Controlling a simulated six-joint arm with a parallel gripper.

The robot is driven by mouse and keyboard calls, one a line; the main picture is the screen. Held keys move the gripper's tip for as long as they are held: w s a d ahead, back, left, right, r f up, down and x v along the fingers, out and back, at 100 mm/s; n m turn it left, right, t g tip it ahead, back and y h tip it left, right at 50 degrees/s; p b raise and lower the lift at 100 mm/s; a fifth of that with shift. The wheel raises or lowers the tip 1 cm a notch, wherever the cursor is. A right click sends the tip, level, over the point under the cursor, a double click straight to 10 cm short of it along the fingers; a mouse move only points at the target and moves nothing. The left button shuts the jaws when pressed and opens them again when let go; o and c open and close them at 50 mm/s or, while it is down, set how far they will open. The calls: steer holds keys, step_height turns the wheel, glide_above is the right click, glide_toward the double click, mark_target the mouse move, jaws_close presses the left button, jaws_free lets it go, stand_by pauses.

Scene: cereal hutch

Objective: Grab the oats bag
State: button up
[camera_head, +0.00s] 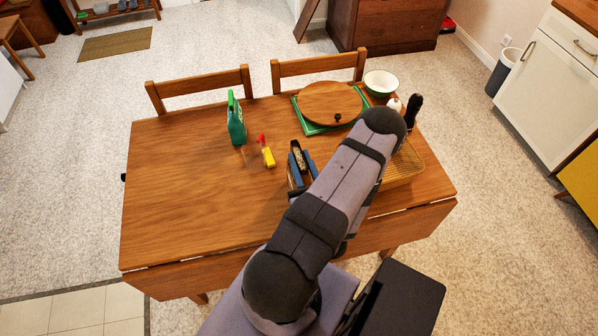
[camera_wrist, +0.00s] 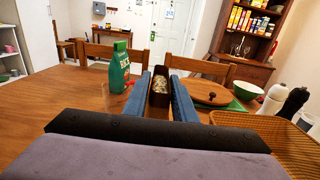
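A narrow dark brown pack with a picture of oats on it, which I take for the oats bag (camera_head: 298,156), stands upright near the middle of the table. In the wrist view the oats bag (camera_wrist: 160,90) shows between my two blue fingers. My gripper (camera_head: 300,160) is low over the table, with its fingers apart on either side of the bag. In the wrist view my gripper (camera_wrist: 160,76) shows only a narrow gap beside the bag; I cannot tell whether either finger touches it. The bag's lower part is partly hidden by the fingers.
A round wooden board (camera_head: 328,102) lies behind; a green bowl (camera_head: 381,82), dark mill (camera_head: 413,108) and wicker tray (camera_head: 405,165) are right.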

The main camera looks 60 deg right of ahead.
steer(key=shift+x, duration=0.8)
steer(key=shift+c, duration=0.7)
jaws_close()
